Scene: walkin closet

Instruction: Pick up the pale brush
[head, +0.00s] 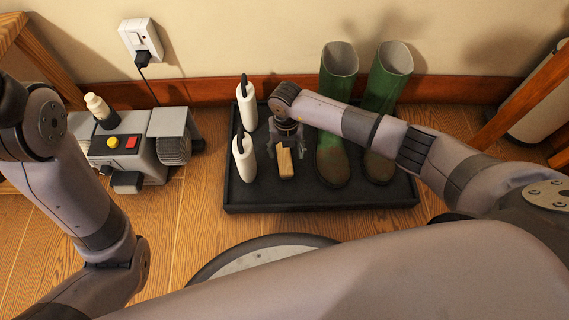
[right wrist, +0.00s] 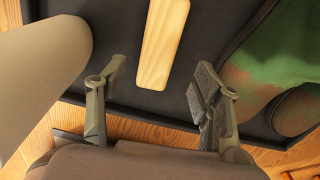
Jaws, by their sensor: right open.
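The pale brush (head: 285,163), a light wooden bar in the head view, lies on the black tray (head: 330,198) between a white upright container and the green boots. In the right wrist view, the brush (right wrist: 162,45) shows as a pale wood strip at the top middle. My right gripper (head: 284,148) is over the brush in the head view, its fingers apart and nothing between them. In the right wrist view my right gripper (right wrist: 160,82) has one finger on each side of the brush's line, with the brush just beyond the tips. My left gripper is out of view.
Two white containers (head: 244,160) with black tops stand left of the brush. The green boots (head: 331,160) stand right of it, close to my right arm. A grey machine (head: 130,150) sits on the floor at left, plugged into a wall outlet (head: 141,40).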

